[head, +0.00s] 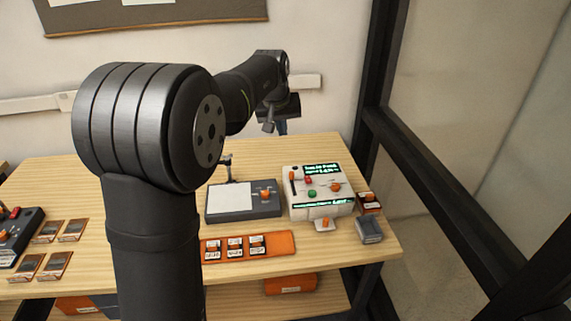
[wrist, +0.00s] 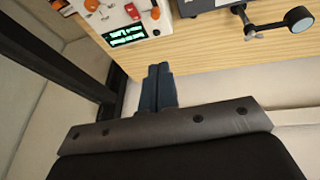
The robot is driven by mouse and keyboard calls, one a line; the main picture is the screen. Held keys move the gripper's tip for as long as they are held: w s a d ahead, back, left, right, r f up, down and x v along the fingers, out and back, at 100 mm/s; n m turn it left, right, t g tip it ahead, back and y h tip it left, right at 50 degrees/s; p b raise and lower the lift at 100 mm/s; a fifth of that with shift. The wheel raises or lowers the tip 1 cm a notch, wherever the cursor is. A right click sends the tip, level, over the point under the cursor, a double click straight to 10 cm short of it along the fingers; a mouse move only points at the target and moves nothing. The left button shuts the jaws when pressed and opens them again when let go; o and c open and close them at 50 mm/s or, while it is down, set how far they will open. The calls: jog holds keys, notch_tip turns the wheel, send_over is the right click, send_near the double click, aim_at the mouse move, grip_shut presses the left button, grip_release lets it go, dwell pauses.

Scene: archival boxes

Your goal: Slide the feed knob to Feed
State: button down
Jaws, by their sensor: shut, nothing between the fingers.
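The white control unit (head: 320,208) stands at the right part of the table, with a lit display, a dark slot at its left, and red, green and orange controls. My gripper (wrist: 158,68) is shut and empty, apart from the unit. In the head view its fingers (head: 282,128) are above the table's back edge.
A grey device with a white plate (head: 231,197) and a small lens arm stands left of the unit. An orange tray (head: 280,243) with several small pieces lies in front. A grey block (head: 369,231) is at the right. A black frame post (head: 377,80) rises behind.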

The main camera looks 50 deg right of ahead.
jog(key=m+y, duration=0.1)
send_over(291, 177)
jog(key=w+d, duration=0.2)
jog(key=d, duration=0.1)
notch_tip(291, 177, down, 9)
jog(key=shift+f+t, duration=0.15)
jog(key=shift+t, duration=0.25)
jog(key=shift+s, duration=0.1)
jog(key=x, duration=0.9)
jog(key=shift+f, duration=0.25)
jog(key=shift+a+f, duration=0.1)
jog(key=shift+f, duration=0.2)
jog(key=shift+s+a, duration=0.5)
jog(key=shift+a, duration=0.25)
jog(key=shift+s+a, duration=0.55)
jog(key=shift+a, duration=0.2)
jog(key=shift+s, duration=0.1)
